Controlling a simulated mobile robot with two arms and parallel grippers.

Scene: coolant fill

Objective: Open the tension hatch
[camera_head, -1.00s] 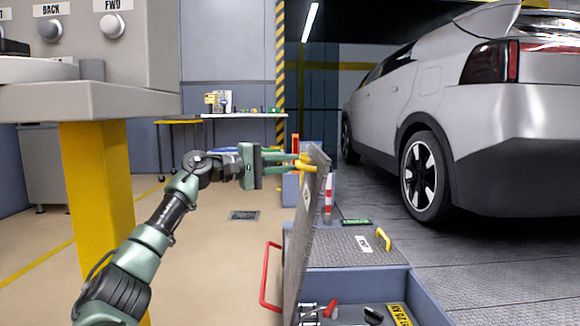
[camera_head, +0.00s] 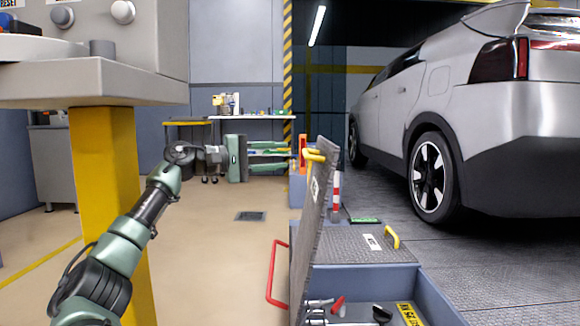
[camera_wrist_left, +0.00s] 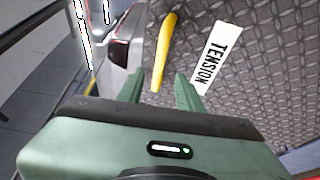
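The tension hatch (camera_head: 322,205) is a grey tread-plate lid standing nearly upright on its edge, swung up from an open compartment. Its yellow handle (camera_head: 315,156) is near its top edge. In the left wrist view the lid (camera_wrist_left: 250,85) carries a white TENSION label (camera_wrist_left: 217,57), with the yellow handle (camera_wrist_left: 163,50) beside it. My left gripper (camera_head: 287,156) is open and empty, just left of the handle and apart from it. In the wrist view its fingers (camera_wrist_left: 159,80) point toward the handle. My right gripper is not in view.
The open compartment (camera_head: 432,290) holds tools and a yellow plate. Behind it is a closed tread-plate lid (camera_head: 345,246) with a yellow handle. A red handle bar (camera_head: 272,275) is at left. A grey car (camera_head: 480,130) stands right; a yellow post (camera_head: 108,190) stands left.

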